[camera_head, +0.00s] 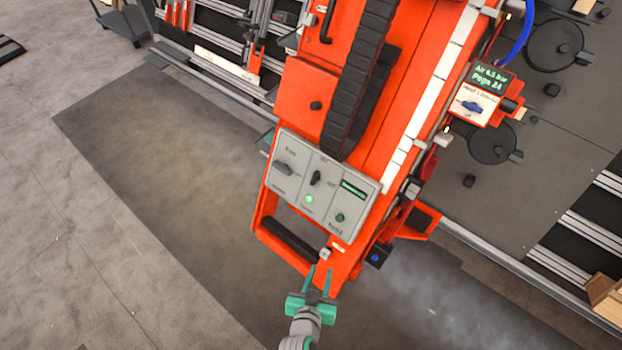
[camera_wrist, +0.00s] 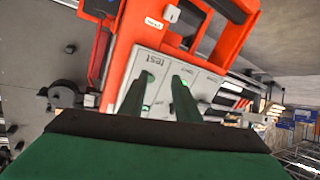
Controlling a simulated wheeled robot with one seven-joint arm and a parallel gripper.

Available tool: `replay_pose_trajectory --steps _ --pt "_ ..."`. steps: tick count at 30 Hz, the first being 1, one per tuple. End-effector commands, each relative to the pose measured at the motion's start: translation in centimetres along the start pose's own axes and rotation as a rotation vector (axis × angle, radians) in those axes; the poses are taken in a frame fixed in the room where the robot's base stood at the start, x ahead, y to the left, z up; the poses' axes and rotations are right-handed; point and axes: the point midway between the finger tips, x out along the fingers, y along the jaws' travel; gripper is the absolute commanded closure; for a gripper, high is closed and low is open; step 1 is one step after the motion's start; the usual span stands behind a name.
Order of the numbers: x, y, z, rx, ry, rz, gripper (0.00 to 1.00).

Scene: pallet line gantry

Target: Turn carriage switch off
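The grey control panel (camera_head: 328,208) sits on the orange carriage (camera_head: 318,85). It bears a dark knob (camera_head: 283,168) at the left with its handle lying crosswise, and a black switch (camera_head: 316,178) in the middle with its handle nearly upright. A lit green lamp (camera_head: 309,199) is below the middle switch. A green display (camera_head: 353,188) and a dark green button (camera_head: 340,217) are at the right. The labels are too small to tell which is the carriage switch. My gripper (camera_head: 319,270) is open and empty, below the panel. In the wrist view its fingers (camera_wrist: 157,82) cover parts of the panel (camera_wrist: 152,62).
An orange frame with a dark handle bar (camera_head: 290,240) lies between my gripper and the panel. A box with a blue knob (camera_head: 472,106) and green readout is at the right. A black cable chain (camera_head: 362,75) runs above the panel.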

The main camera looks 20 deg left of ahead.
Motion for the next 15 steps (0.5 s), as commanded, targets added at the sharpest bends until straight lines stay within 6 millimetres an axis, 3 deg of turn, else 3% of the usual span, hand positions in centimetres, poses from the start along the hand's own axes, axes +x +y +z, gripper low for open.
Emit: replay_pose_trajectory --steps 1,6,15 --pt "1.8 -1.0 -1.0 -0.003 -0.001 0.008 0.7" --pt "6.4 -3.4 -4.0 0.012 -0.01 0.078 0.7" --pt "11.2 -8.8 -12.2 0.104 0.038 0.242 0.7"
